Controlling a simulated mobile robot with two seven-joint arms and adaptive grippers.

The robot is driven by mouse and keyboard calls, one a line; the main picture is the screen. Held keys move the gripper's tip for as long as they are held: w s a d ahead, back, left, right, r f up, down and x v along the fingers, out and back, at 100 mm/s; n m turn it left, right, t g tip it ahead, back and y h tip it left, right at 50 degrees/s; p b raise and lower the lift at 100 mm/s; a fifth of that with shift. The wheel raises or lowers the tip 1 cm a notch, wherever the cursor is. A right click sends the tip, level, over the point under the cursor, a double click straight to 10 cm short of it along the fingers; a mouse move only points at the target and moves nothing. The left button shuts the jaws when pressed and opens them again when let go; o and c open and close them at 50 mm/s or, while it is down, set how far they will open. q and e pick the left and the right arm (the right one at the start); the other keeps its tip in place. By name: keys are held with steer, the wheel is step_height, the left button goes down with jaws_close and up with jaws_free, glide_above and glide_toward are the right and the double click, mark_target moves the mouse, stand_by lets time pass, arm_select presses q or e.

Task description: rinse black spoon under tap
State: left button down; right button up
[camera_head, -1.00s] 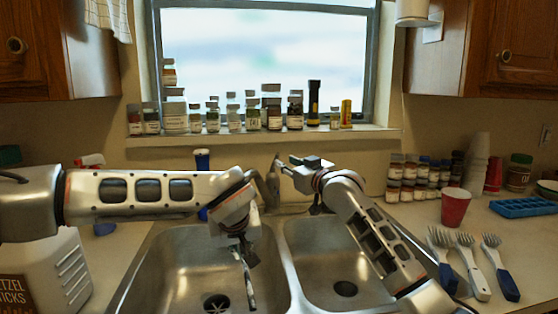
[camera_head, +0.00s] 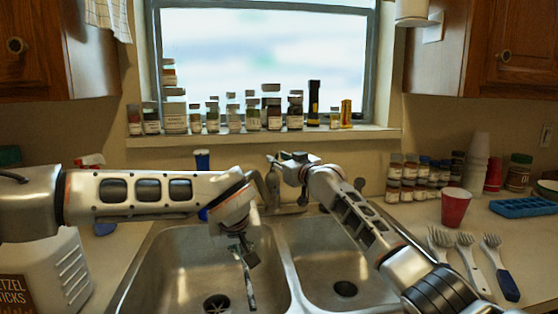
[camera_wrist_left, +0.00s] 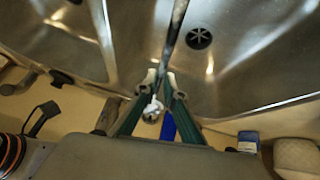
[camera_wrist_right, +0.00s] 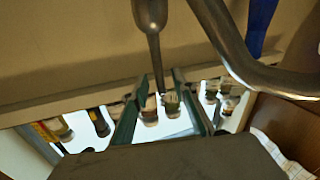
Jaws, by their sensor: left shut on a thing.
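The black spoon (camera_head: 249,288) hangs tilted in my left gripper (camera_head: 240,247), over the left sink basin (camera_head: 180,270). In the left wrist view its dark shaft (camera_wrist_left: 178,28) runs up from between the shut fingertips (camera_wrist_left: 162,82), near the drain. The tap (camera_head: 272,188) stands behind the basins, partly hidden by my arms. My right gripper (camera_head: 272,163) is beside the top of the tap. In the right wrist view its fingers (camera_wrist_right: 161,80) are apart, with the tap's lever (camera_wrist_right: 154,45) reaching between them; contact cannot be told. The curved spout (camera_wrist_right: 270,75) is at the right. No water stream is visible.
Jars and bottles (camera_head: 250,115) line the window sill behind the tap. The right basin (camera_head: 325,250) is empty.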

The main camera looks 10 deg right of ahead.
jaws_close()
steer(key=shift+r, duration=0.1)
steer(key=shift+w+r+g+h, duration=0.3)
steer(key=shift+w+r+g, duration=0.1)
steer(key=shift+r+g, duration=0.1)
steer(key=shift+w+a+r+g, duration=0.15)
steer(key=shift+w+g, duration=0.25)
steer(key=shift+g, duration=0.2)
jaws_free()
